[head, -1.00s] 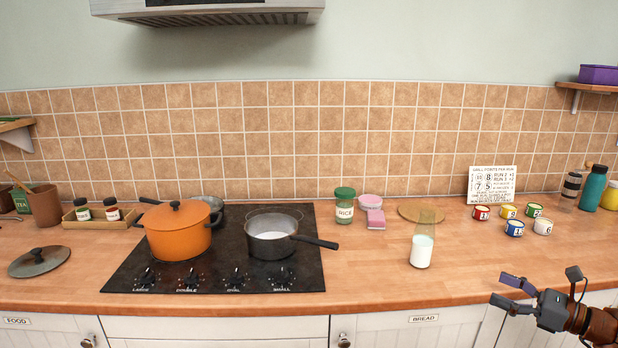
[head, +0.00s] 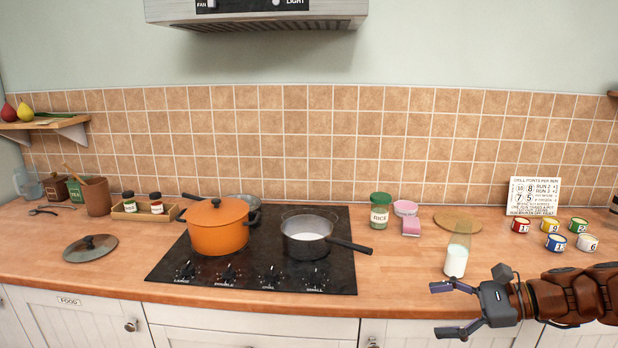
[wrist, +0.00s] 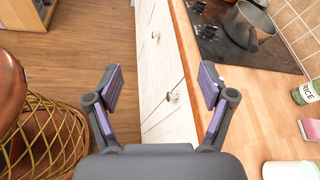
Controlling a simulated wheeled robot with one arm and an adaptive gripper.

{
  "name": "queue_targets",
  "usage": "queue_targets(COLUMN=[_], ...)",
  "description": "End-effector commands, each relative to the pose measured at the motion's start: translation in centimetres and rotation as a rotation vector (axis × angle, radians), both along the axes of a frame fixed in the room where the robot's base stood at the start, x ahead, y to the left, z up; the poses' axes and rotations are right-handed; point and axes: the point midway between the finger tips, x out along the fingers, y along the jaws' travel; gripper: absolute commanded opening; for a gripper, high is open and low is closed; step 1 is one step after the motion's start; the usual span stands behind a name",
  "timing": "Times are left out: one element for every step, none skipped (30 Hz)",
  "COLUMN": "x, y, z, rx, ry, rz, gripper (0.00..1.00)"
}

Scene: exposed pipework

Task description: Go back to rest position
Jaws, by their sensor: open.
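My gripper (head: 447,309) is open and empty at the lower right of the head view, in front of the counter's front edge. In the wrist view my gripper (wrist: 160,88) shows two spread fingers, with the floor and white cabinet fronts beyond them and nothing between them. A glass with white liquid (head: 456,258) stands upright on the counter, just behind and above the gripper in the head view. Its white lower part also shows at the bottom right of the wrist view (wrist: 291,170), apart from the fingers.
The hob (head: 258,277) holds an orange pot (head: 217,232) and a dark saucepan (head: 305,241) whose handle points right. A rice jar (head: 380,211) and pink sponge (head: 411,227) stand behind. Several small numbered pots sit right.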

Motion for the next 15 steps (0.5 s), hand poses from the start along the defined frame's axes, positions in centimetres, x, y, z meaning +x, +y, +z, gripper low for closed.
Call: queue_targets(x=[-1.0, -1.6, -2.5, -3.2, -3.9, -4.9, -5.7, -6.5, -7.6, -8.4, -9.2, -10.2, -11.1, -11.9, -13.0], y=[2.2, 3.3, 4.8, 5.7, 6.6, 7.7, 8.5, 9.2, 10.1, 10.7, 11.2, 11.8, 12.1, 12.5, 12.8], z=[0.5, 0.5, 0.4, 0.3, 0.3, 0.2, 0.1, 0.0, -0.2, -0.3, -0.5, -0.6, -0.8, -0.9, -1.2], rx=[-0.054, -0.084, -0.123, -0.156, -0.188, -0.227, -0.256, -0.285, -0.325, -0.354, -0.384, -0.424, -0.454, -0.480, -0.519], ry=[-0.018, -0.029, -0.041, -0.052, -0.064, -0.080, -0.091, -0.102, -0.118, -0.130, -0.142, -0.159, -0.172, -0.185, -0.199], rz=[0.068, 0.105, 0.156, 0.194, 0.232, 0.281, 0.319, 0.358, 0.409, 0.444, 0.482, 0.530, 0.567, 0.603, 0.652], gripper=[0.82, 0.82, 0.82, 0.82, 0.82, 0.82, 0.82, 0.82, 0.82, 0.82, 0.82, 0.82, 0.82, 0.82, 0.82])
